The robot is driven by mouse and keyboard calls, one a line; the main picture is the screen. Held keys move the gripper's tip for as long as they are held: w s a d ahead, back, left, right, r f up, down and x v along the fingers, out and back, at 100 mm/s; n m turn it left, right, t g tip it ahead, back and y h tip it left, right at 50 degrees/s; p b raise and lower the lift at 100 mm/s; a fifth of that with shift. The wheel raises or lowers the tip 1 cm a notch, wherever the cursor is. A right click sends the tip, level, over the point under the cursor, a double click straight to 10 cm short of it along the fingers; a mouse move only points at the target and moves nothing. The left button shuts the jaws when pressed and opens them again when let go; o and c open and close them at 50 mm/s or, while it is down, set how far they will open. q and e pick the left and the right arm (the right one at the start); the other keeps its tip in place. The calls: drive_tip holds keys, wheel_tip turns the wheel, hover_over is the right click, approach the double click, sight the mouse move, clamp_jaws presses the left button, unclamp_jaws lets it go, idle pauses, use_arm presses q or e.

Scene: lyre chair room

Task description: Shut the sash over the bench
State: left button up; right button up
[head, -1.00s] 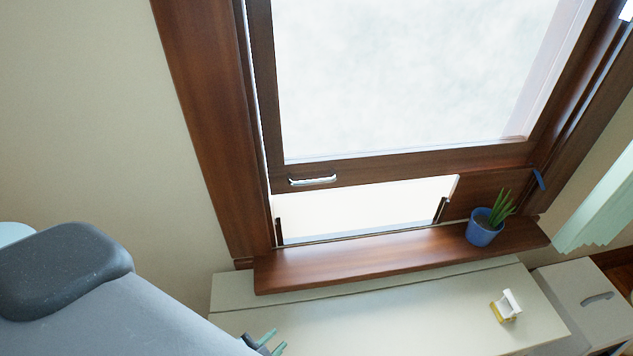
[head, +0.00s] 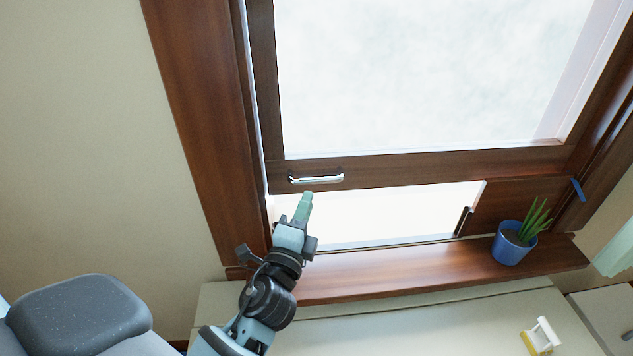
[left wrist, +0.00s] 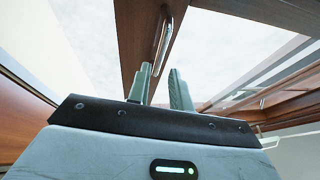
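The brown wooden sash (head: 420,165) is partly raised, with a bright gap between its bottom rail and the sill (head: 420,268). A metal handle (head: 316,179) sits on the rail's left part. My left gripper (head: 305,200) is just below the handle in the head view, its fingertips pointing up at the rail. In the left wrist view its two green fingers (left wrist: 162,88) stand apart with nothing between them, and the handle (left wrist: 162,38) is beyond them, apart from the fingertips. The bench (head: 430,320) lies below the sill. My right gripper is not seen.
A blue pot with a green plant (head: 514,243) stands on the sill's right part. A wooden board (head: 510,205) fills the right end of the gap. A white and yellow object (head: 541,338) is on the bench. A pale green curtain (head: 615,255) hangs at right.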

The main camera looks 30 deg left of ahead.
sight(316, 181)
use_arm(q)
drive_tip(key=p+x, duration=0.1)
drive_tip(key=x, duration=0.6)
drive_tip(key=shift+w, duration=0.25)
clamp_jaws()
